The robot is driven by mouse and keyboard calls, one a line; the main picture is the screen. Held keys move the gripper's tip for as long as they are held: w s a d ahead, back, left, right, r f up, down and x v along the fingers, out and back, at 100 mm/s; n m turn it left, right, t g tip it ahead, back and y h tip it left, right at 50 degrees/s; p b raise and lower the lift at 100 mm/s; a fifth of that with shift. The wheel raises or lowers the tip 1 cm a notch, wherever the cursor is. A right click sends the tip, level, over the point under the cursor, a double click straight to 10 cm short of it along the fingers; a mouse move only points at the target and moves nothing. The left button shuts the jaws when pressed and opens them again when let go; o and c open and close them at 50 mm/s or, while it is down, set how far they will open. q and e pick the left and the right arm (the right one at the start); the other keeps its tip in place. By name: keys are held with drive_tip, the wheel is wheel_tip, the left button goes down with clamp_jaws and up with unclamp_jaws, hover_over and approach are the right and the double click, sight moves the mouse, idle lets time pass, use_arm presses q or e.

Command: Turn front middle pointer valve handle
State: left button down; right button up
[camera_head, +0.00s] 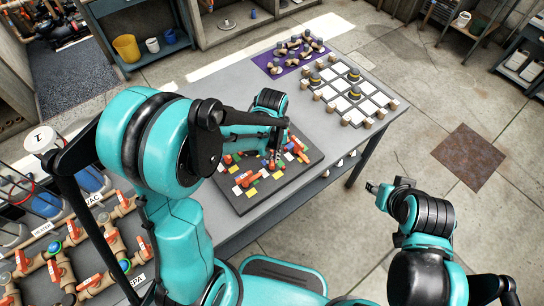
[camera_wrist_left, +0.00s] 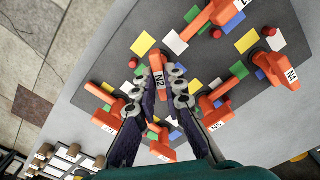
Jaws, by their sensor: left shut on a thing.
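A dark board (camera_head: 244,204) with orange pointer valve handles and coloured squares lies on the grey table. My left gripper (camera_head: 277,158) is over the board, its fingers pointing down among the handles. In the left wrist view, the left gripper's fingers (camera_wrist_left: 166,92) are on either side of an orange pointer handle (camera_wrist_left: 158,66) labelled N2 and are shut on it. The fingers hide part of the handle. More orange handles sit around it, one at the right (camera_wrist_left: 276,70) and one at the top (camera_wrist_left: 216,14). My right gripper (camera_head: 374,188) is off the table, away from the board; its fingers are too small to judge.
A purple mat (camera_head: 271,64) with several brown and grey fittings and a grid of white tiles (camera_head: 343,89) lie farther back on the table (camera_head: 232,93). Pipes with orange valves (camera_head: 60,270) stand at the lower left. The floor right of the table is mostly clear.

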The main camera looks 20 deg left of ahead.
sight(272, 158)
use_arm(q)
drive_tip(key=m+b, duration=0.1)
drive_tip(key=m, duration=0.4)
drive_tip(key=shift+m, duration=0.3)
drive_tip(key=m, duration=0.5)
drive_tip(key=shift+b, duration=0.3)
drive_tip(key=shift+m, duration=0.3)
drive_tip(key=c, duration=1.6)
unclamp_jaws()
wheel_tip(272, 158, up, 12)
